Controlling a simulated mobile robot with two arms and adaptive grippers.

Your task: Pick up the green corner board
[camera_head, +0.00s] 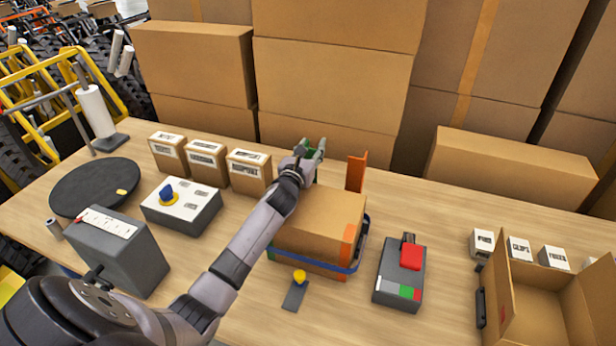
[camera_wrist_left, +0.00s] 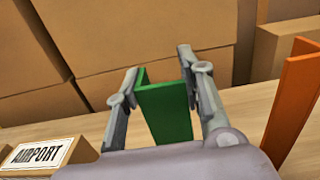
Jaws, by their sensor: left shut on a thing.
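The green corner board (camera_wrist_left: 165,112) stands upright between the two fingers of my left gripper (camera_wrist_left: 158,100) in the left wrist view. My left gripper is shut on it. In the head view my left gripper (camera_head: 314,150) is behind the strapped carton, and only a little of the green board (camera_head: 310,158) shows there. Its lower end is hidden behind my gripper and hand. My right gripper is in neither view.
An orange corner board (camera_head: 356,173) stands right of my gripper, behind the strapped carton (camera_head: 318,222). A box labelled AIRPORT (camera_head: 248,171) stands to the left. Large stacked cartons (camera_head: 335,85) rise behind the table. A red-topped device (camera_head: 401,275) and an open box (camera_head: 535,300) lie right.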

